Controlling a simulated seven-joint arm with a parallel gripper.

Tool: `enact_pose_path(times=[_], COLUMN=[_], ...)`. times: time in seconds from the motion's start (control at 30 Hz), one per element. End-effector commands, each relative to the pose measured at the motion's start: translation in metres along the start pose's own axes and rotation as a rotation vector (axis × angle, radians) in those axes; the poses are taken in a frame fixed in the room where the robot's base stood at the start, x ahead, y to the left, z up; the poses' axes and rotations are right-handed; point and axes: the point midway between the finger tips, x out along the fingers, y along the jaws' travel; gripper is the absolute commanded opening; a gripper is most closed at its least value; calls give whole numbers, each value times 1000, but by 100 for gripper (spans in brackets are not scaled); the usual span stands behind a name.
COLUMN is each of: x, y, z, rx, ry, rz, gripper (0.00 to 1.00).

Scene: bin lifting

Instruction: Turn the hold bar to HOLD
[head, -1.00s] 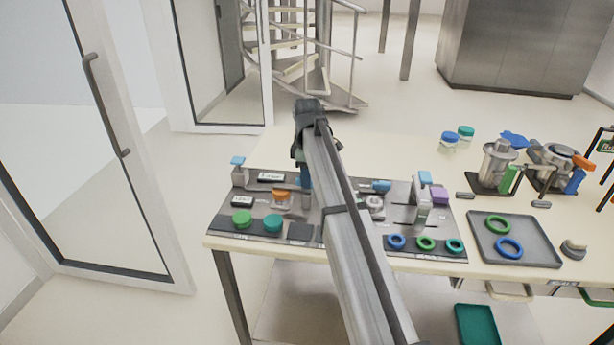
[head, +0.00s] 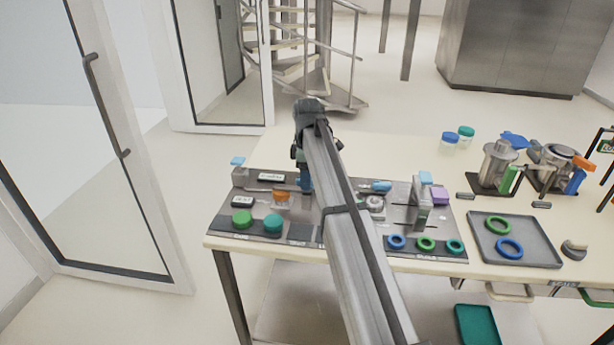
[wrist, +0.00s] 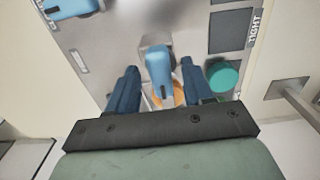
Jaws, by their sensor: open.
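In the wrist view a light blue bar (wrist: 158,72) on a metal mount shows between my fingers; I take it for the hold bar. My gripper (wrist: 158,66) is open, with one dark blue finger on each side of the bar. I cannot tell whether either finger touches it. In the head view my gripper (head: 304,187) is low over the left part of the metal panel (head: 331,192), and my arm hides what lies beneath it. No HOLD mark is legible.
Another blue handle (wrist: 70,8) is at upper left. A grey tray (head: 540,243) with green and blue rings stands right of the panel. The table behind is mostly clear.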

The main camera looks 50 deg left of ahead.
Motion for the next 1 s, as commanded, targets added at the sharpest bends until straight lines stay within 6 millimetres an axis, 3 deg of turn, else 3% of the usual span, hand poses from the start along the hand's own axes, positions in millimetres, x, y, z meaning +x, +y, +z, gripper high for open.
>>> enact_pose_path(times=[0.17, 0.33, 0.8, 1.0], x=[-1, -15, -102, -127], y=[0, 1, 1, 1], z=[0, 0, 0, 0], rx=[1, 1, 1, 0], ry=[-1, 0, 0, 0], rz=[0, 1, 1, 0], gripper=[51, 51, 51, 51])
